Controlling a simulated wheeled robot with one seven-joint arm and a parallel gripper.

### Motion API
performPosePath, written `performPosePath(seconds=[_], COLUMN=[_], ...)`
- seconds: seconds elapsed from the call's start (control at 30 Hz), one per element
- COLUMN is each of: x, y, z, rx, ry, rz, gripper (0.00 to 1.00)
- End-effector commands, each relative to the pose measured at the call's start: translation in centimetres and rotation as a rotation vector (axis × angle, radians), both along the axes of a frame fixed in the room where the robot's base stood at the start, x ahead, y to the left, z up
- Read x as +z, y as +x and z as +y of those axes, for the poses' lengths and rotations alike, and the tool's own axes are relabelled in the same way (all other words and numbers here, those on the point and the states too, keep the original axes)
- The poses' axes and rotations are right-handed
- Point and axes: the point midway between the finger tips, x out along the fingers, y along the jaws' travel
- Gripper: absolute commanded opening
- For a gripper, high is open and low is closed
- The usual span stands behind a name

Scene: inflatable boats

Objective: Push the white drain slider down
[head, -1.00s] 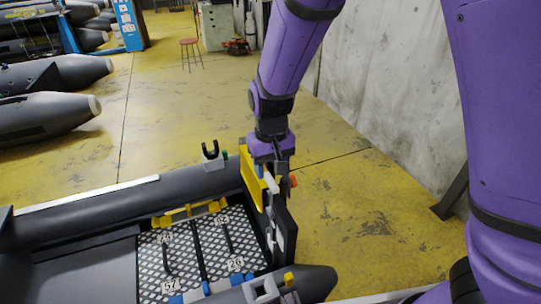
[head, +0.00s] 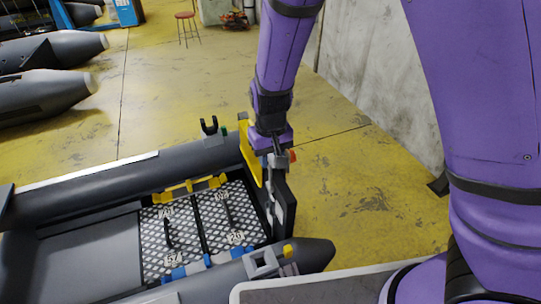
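The grey inflatable boat (head: 110,180) lies across the lower left, with its dark transom board (head: 287,212) upright at its right end. A small white piece that looks like the drain slider (head: 270,196) shows at the transom, seen nearly edge-on. My gripper (head: 276,170) points down at the top of the transom, just above the white piece. Whether it touches the slider cannot be told. Its fingers are small and overlap the transom, so their opening is unclear.
A yellow plate (head: 249,155) stands at the transom's left, close to my gripper. A red knob (head: 293,156) sits to its right. The boat floor has a checkered panel (head: 185,240) with blue and yellow fittings. Yellow floor (head: 350,200) is clear to the right.

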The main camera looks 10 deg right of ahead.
Motion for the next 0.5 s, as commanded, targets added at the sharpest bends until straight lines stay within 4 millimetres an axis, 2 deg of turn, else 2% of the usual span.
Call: performPosePath(seconds=[0.03, 0.1, 0.13, 0.5], x=[0.01, 0.01, 0.02, -0.63], y=[0.01, 0.01, 0.01, 0.09], z=[0.0, -0.01, -0.01, -0.12], rx=[0.0, 0.0, 0.0, -0.002], ry=[0.0, 0.0, 0.0, -0.002], rz=[0.0, 0.0, 0.0, -0.002], gripper=[0.19, 0.03, 0.0, 0.0])
